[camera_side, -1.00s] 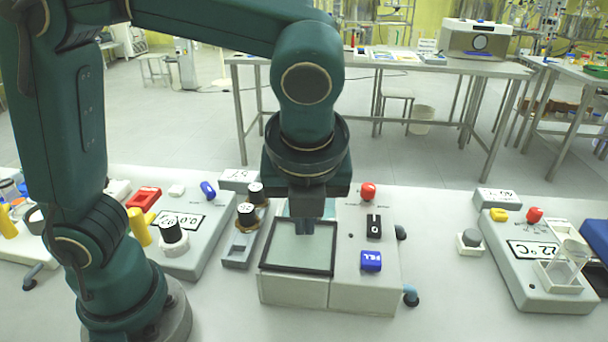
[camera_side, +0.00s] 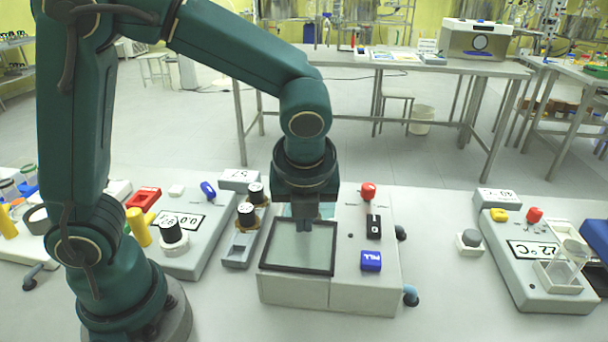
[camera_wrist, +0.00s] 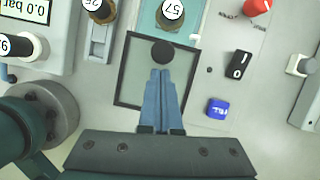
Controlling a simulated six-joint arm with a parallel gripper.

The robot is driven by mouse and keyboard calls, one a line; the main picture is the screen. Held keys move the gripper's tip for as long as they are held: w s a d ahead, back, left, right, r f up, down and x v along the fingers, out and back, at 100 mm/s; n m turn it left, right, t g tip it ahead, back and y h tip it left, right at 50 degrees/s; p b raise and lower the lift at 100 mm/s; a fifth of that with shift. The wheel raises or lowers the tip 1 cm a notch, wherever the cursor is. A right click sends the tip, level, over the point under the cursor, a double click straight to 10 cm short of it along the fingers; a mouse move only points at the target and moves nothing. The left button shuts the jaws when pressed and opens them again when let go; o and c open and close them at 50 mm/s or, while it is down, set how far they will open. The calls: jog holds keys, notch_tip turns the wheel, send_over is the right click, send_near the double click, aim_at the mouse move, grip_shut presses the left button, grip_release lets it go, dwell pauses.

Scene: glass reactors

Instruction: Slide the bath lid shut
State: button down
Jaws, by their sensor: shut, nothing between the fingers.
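The bath (camera_side: 340,292) is a pale grey box in the middle of the side view. Its lid (camera_side: 296,268) is a glassy panel in a black frame that covers the front part of the bath top. Behind it, a teal-tinted opening shows past my gripper. My gripper (camera_side: 304,226) is shut and empty, pointing down over the lid's far part. In the wrist view, my gripper's tips (camera_wrist: 160,72) appear over the lid (camera_wrist: 126,72), just short of a round black knob (camera_wrist: 163,51). Contact with the knob cannot be told. A cap marked 57 (camera_wrist: 172,12) shows in the opening beyond the lid.
On the bath's right side are a red knob (camera_side: 368,191), a black 0/1 switch (camera_side: 374,226) and a blue button (camera_side: 371,261).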

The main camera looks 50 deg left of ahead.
jog(key=w+a, duration=0.8)
dwell(0.4)
jog(key=s+d+r+n, duration=0.1)
jog(key=s+d+r, duration=0.15)
jog(key=r, duration=0.35)
jog(key=s+d+r, duration=0.2)
jog(key=s+r, duration=0.2)
jog(key=r, duration=0.2)
jog(key=s+f+n+t+h, duration=0.1)
jog(key=s+f+n, duration=0.2)
jog(key=n, duration=0.9)
jog(key=s+d+f+n+t+h, duration=0.1)
jog(key=s+f+n+t+h, duration=0.1)
jog(key=s+n, duration=0.6)
jog(key=f+n, duration=0.1)
jog(key=n, duration=0.3)
jog(key=shift+s+d+f, duration=0.15)
jog(key=shift+s+d, duration=0.05)
jog(key=shift+d, duration=0.1)
